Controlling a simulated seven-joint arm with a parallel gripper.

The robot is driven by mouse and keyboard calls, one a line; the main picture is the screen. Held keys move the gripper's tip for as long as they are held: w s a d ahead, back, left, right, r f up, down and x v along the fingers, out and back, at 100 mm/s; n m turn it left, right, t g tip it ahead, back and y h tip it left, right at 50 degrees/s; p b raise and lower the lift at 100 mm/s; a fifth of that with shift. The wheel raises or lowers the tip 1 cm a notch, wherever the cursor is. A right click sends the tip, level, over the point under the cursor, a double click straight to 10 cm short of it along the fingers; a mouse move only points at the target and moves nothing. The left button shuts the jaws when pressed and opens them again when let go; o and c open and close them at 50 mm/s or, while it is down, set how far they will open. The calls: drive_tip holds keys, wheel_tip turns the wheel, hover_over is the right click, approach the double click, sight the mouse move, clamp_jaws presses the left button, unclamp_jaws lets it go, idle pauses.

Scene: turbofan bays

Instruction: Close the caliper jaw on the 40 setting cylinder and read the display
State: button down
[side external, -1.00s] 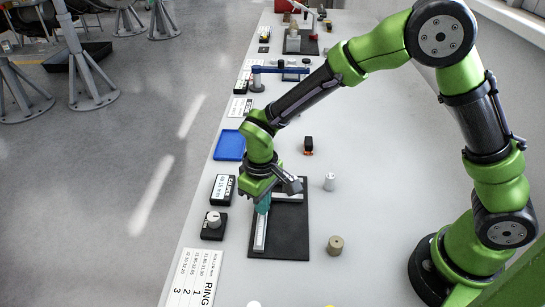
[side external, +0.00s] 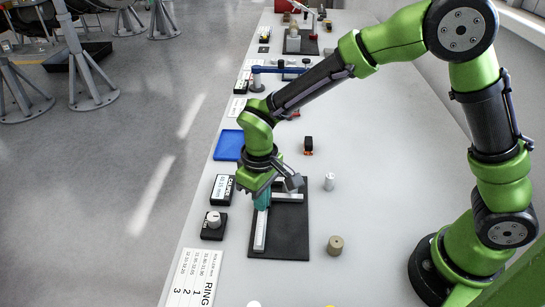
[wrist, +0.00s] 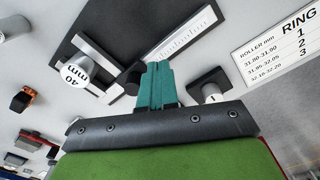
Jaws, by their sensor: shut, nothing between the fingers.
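The caliper lies on a dark mat (side external: 290,240), its pale scaled beam (side external: 260,232) running along the left side. Its pale jaw bar (side external: 288,197) crosses the mat; it also shows in the wrist view (wrist: 100,50). The 40 mm setting cylinder (wrist: 74,75), with a white labelled top, stands beside that bar in the wrist view; contact is unclear. My gripper (wrist: 158,72), with teal fingers, is shut and empty, pointing down beside a black block (wrist: 132,76) at the beam. The caliper display (side external: 223,189) is lit; its digits are too small to read surely.
A black knob box (side external: 214,224) and a RING card (side external: 193,280) lie left of the mat. A grey cylinder (side external: 329,182) and a tan one (side external: 335,245) stand to its right. A blue tray (side external: 228,145) and an orange-black item (side external: 308,145) lie beyond.

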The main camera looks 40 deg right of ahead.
drive_tip(key=shift+r, duration=2.2)
drive_tip(key=s+d+r+m+t+y, duration=0.2)
drive_tip(key=s+d+r+m+t, duration=0.5)
drive_tip(key=s+d+r, duration=0.6)
drive_tip(key=d+r, duration=0.1)
drive_tip(key=d, duration=0.2)
drive_tip(key=shift+r, duration=0.3)
